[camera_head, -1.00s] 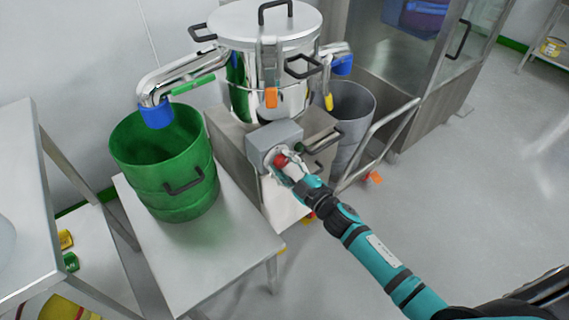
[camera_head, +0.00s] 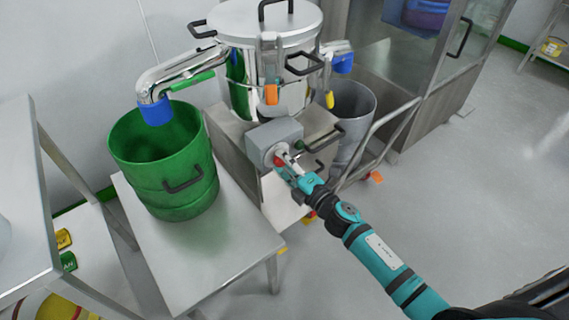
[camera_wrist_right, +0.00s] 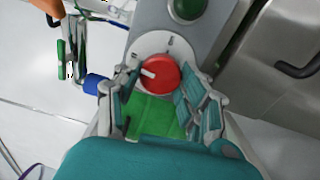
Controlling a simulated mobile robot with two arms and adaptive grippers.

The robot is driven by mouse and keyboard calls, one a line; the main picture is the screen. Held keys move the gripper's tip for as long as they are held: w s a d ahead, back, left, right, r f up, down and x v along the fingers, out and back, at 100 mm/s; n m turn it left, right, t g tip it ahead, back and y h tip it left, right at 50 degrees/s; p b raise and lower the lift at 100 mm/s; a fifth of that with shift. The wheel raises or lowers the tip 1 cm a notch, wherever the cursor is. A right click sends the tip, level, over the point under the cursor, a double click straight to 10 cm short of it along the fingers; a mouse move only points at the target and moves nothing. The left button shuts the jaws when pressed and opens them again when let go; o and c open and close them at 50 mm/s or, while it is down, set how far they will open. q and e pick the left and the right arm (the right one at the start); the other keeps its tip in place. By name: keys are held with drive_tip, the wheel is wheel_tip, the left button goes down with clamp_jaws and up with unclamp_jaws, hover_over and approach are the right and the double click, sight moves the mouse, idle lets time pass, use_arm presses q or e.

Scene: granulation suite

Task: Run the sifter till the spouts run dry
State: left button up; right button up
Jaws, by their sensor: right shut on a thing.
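The steel sifter (camera_head: 243,85) stands on a steel base. Its left spout (camera_head: 180,72), with a blue end, hangs over an open green drum (camera_head: 165,195); no falling material is visible. Its right spout (camera_head: 335,48), also blue-ended, points toward a grey bin (camera_head: 354,100). A grey control box (camera_head: 268,139) on the base carries a red knob (camera_wrist_right: 160,80) over a white dial; the knob's white mark points left in the wrist view. My right gripper (camera_head: 285,163) is shut on the knob, with a finger on each side in the wrist view (camera_wrist_right: 162,98). My left gripper is out of view.
The drum stands on a low steel table (camera_head: 225,250). A taller steel table (camera_head: 22,220) is at the left. The floor at right is open.

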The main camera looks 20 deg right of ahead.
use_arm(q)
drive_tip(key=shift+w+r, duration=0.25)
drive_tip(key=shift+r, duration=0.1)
use_arm(e)
drive_tip(key=shift+n, duration=0.4)
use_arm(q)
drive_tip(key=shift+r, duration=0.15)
use_arm(e)
drive_tip(key=shift+f, duration=0.1)
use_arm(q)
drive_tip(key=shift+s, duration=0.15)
use_arm(e)
drive_tip(key=o, duration=1.2)
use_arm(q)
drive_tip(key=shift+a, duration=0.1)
use_arm(e)
drive_tip(key=v, duration=1.2)
